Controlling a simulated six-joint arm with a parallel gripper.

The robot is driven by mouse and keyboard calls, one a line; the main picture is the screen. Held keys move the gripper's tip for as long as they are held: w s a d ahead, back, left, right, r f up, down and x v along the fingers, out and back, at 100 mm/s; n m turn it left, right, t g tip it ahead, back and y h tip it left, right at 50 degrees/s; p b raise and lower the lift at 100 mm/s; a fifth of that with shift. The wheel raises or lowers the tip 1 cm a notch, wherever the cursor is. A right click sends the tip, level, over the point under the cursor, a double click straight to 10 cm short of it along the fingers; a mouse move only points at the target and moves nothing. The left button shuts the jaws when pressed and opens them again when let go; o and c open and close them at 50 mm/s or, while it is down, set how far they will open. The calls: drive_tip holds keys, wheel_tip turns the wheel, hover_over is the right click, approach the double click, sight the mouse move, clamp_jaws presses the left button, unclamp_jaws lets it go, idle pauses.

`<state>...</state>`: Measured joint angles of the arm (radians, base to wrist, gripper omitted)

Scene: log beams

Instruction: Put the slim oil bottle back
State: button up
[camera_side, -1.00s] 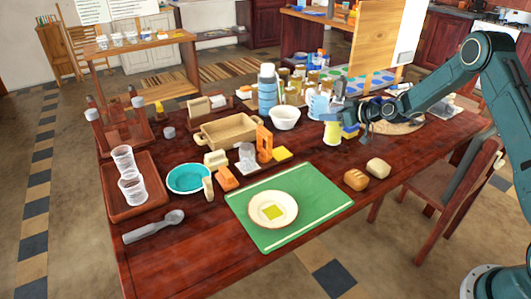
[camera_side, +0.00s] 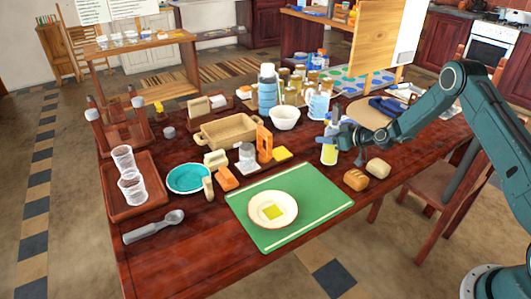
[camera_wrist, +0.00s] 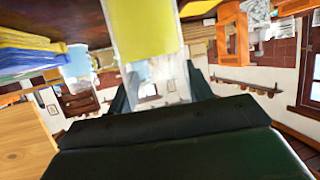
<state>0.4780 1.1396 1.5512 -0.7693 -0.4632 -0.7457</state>
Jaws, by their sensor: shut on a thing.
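The slim oil bottle (camera_side: 329,153), clear with a yellow lower part, is upright at the right side of the table in the side view. My gripper (camera_side: 331,139) is shut on its upper part. In the wrist view the bottle (camera_wrist: 148,32) fills the top centre, between the dark fingers of my gripper (camera_wrist: 160,85). I cannot tell whether its base touches the table.
A green mat (camera_side: 315,205) with a plate lies in front. Two bread rolls (camera_side: 356,180) (camera_side: 378,168) lie close to the right. A white bowl (camera_side: 285,119), a blue bottle (camera_side: 267,90) and several jars stand behind. A wooden caddy (camera_side: 122,137) stands at far left.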

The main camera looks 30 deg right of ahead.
drive_tip(key=shift+f, duration=0.45)
drive_tip(key=o, duration=1.1)
drive_tip(key=shift+f, duration=0.15)
drive_tip(key=shift+c, duration=0.2)
drive_tip(key=shift+s+d+r, duration=0.15)
drive_tip(key=shift+s+r, duration=0.25)
drive_tip(key=shift+s, duration=0.1)
drive_tip(key=v, duration=1)
drive_tip(key=shift+s, duration=0.4)
drive_tip(key=shift+d+r, duration=0.1)
drive_tip(key=shift+d, duration=0.05)
